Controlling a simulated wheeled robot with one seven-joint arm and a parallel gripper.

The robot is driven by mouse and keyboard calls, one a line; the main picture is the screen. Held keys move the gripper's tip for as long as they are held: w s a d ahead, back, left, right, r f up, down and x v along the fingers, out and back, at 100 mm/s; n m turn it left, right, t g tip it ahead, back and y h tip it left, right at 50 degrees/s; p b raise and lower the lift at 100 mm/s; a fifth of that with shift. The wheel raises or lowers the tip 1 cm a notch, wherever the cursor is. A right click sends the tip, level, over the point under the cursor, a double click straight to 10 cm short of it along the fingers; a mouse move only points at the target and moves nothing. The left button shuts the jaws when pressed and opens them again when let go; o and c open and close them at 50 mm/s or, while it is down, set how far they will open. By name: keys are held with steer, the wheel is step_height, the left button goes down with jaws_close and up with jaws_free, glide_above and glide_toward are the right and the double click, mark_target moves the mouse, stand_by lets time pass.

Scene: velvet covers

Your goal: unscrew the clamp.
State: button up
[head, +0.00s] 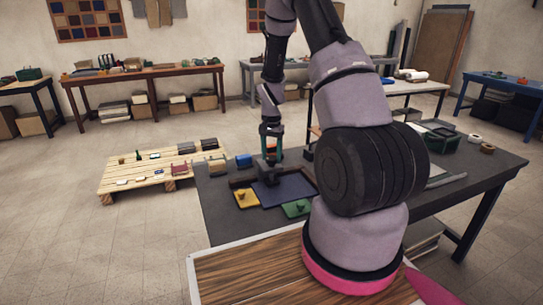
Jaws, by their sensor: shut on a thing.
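My gripper (271,145) is over the dark table, pointing down and shut on a small orange-red part. This part seems to be the top of the clamp (268,172), whose dark body stands below at the back edge of a dark blue panel (285,190). The blue panel lies flat on the table. The clamp is small in the head view, so its screw and jaws cannot be made out. The gripper's fingers are also too small to see in detail.
A yellow piece (245,197) and a green piece (296,208) lie at the front of the panel. A blue box (244,160) stands behind left. A dark green crate (444,141) and tape rolls are at the right. A wooden pallet (125,181) with small items lies left on the floor.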

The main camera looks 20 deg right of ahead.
mark_target(271, 158)
steer(key=n, duration=0.4)
steer(key=shift+n, duration=0.3)
steer(key=n, duration=0.4)
steer(key=shift+n, duration=0.3)
steer(key=n, duration=0.4)
steer(key=shift+n, duration=2.5)
steer(key=o, duration=1.3)
steer(key=shift+o, duration=0.2)
steer(key=shift+r, duration=0.1)
step_height(271, 158, up, 11)
